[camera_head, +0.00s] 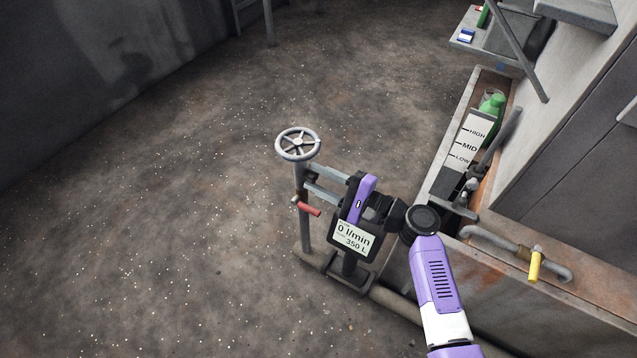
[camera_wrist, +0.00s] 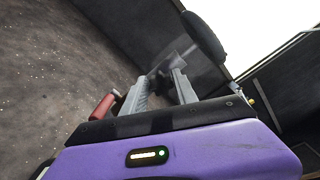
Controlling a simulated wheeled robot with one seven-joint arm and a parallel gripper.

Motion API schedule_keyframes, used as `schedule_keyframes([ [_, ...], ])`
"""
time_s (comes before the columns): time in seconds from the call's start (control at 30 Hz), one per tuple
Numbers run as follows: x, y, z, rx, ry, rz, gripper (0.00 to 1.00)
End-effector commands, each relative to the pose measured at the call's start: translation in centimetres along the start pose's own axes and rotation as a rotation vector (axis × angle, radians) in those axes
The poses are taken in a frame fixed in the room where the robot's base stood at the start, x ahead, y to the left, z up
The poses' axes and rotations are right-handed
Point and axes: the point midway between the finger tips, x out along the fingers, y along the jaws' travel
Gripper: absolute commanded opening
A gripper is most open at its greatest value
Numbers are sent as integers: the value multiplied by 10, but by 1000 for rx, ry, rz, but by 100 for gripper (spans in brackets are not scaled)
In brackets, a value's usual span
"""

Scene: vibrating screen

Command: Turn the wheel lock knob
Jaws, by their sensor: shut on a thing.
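A grey spoked handwheel (camera_head: 298,130) tops an upright post (camera_head: 304,232). A red-handled knob (camera_head: 309,209) sticks out from this post below the wheel. My gripper (camera_head: 308,177) reaches the post from the right, its two grey fingers between the wheel and the red knob. In the wrist view the fingers (camera_wrist: 160,84) close around a dark part at the post, whose details are hard to make out. The red knob (camera_wrist: 103,112) is outside the left finger there. A dark oval (camera_wrist: 205,38), seemingly the wheel edge-on, is at the upper right.
A meter display (camera_head: 354,239) reading 0 l/min and 350 L stands just below my gripper. A rusty trough (camera_head: 575,282) with a yellow-handled valve (camera_head: 535,265) and a level gauge (camera_head: 473,142) are at right. The floor (camera_head: 150,230) left of the wheel is clear.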

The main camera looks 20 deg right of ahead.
Motion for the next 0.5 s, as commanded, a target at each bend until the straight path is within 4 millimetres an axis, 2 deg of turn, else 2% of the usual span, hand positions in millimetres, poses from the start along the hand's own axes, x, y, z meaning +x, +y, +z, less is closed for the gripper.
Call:
schedule_keyframes([
  [0.5,-1,2,-4,-493,5,-9,0],
])
